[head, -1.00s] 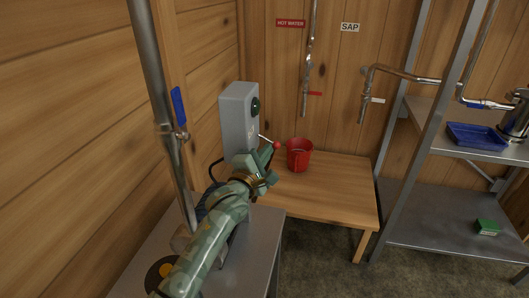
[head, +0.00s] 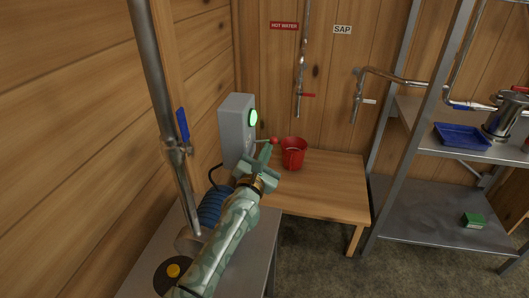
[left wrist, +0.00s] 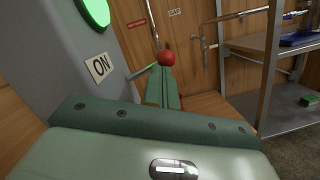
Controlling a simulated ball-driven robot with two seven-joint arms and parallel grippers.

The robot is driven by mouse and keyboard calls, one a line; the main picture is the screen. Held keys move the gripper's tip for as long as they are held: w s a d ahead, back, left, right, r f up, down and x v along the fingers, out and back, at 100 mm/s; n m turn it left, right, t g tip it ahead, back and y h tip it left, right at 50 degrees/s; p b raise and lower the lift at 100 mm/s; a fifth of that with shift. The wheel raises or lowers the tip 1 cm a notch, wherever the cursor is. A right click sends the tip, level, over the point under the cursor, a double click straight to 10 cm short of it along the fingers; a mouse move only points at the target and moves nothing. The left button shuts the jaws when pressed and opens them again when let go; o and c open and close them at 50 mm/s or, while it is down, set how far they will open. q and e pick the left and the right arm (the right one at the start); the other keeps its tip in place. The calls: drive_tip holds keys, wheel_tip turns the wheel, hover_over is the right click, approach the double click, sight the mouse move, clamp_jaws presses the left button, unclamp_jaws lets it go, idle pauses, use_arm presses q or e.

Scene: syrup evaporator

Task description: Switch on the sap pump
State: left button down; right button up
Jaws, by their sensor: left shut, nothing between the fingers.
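A grey switch box (head: 235,128) stands by the left wall, and its round green lamp (head: 253,118) glows brightly. A thin lever with a red ball knob (head: 274,141) sticks out from it about level. In the left wrist view the knob (left wrist: 168,58) shows just beyond my fingertips, and an ON label (left wrist: 99,67) is on the box beside the lever. My left gripper (head: 265,152) is shut and empty, just below the lever; I cannot tell whether it touches. A blue ribbed, motor-like body (head: 213,204) sits behind my left arm, partly hidden. My right gripper is not in view.
A red bucket (head: 293,155) stands on the wooden table (head: 325,190) beyond the knob. A vertical pipe with a blue valve handle (head: 182,124) rises close left of my arm. A metal shelf (head: 425,210) stands on the right.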

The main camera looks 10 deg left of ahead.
use_arm(q)
drive_tip(key=shift+r+n, duration=0.2)
drive_tip(key=shift+n, duration=0.4)
drive_tip(key=p+v, duration=0.2)
drive_tip(key=v, duration=1.4)
drive_tip(key=shift+s, duration=0.15)
drive_tip(key=shift+d+f, duration=0.15)
drive_tip(key=shift+f, duration=0.05)
